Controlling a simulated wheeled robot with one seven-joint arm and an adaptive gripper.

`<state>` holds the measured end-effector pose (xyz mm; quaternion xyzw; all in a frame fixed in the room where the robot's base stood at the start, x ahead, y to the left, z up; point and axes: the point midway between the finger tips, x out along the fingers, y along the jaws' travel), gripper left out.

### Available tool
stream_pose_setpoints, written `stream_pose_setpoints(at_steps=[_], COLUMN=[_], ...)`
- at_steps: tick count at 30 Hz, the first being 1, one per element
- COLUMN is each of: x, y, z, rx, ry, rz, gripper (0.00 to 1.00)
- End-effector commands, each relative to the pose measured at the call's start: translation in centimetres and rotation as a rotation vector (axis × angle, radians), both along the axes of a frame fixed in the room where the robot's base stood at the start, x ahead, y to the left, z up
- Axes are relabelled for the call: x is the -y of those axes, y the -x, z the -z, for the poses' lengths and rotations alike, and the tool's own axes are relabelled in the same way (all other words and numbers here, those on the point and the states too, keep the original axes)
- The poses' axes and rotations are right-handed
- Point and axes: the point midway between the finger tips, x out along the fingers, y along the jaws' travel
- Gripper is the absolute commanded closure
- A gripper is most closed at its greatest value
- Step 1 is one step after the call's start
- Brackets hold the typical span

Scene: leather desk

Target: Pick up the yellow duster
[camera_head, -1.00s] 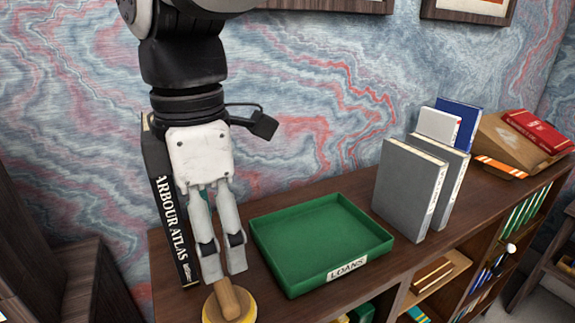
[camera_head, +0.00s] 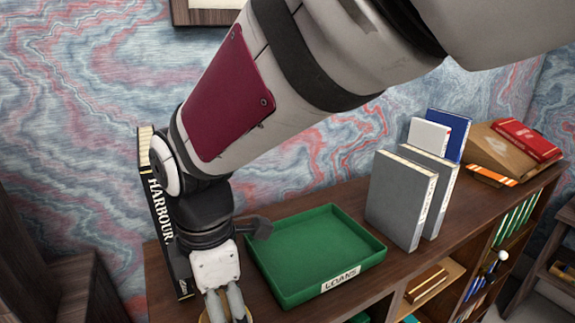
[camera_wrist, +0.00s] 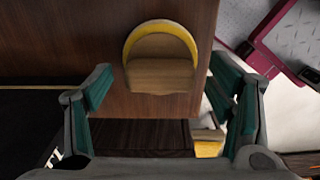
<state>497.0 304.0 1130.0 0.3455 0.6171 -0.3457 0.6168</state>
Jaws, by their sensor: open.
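The yellow duster has a yellow rim (camera_wrist: 160,25) and a wooden handle (camera_wrist: 160,78) that faces the wrist camera. It lies on the brown shelf top, ahead of and between my fingers in the wrist view. In the head view only a sliver of the duster (camera_head: 204,318) shows at the bottom edge, mostly hidden by my fingers. My gripper (camera_head: 229,308) points down over it, and its green-padded fingers (camera_wrist: 160,72) are apart with nothing held.
A black Harbour Atlas book (camera_head: 161,215) stands close left of my gripper. A green Loans tray (camera_head: 308,226) lies to the right. Grey books (camera_head: 398,200) stand farther right, with a box (camera_head: 497,148) and red book beyond. A bare strip of shelf (camera_head: 345,185) runs behind the tray.

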Motion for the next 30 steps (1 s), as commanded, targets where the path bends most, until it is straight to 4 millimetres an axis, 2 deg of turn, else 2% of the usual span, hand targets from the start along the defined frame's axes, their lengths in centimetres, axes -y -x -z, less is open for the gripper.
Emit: stream_pose_setpoints(at_steps=[7,8,14,15,25,30], x=[0.0,0.0,0.0,0.0,0.0,-0.1], y=[0.0,0.0,0.0,0.0,0.0,-0.1], z=[0.2,0.2,0.2,0.2,0.1,-1.0], rx=[0.001,0.001,0.000,0.000,0.001,0.002], ry=[-0.001,-0.001,0.000,0.000,-0.001,-0.002], rz=[0.000,0.000,0.000,0.000,-0.001,-0.001], gripper=[0.25,0.30,0.75,0.78,0.78,0.78])
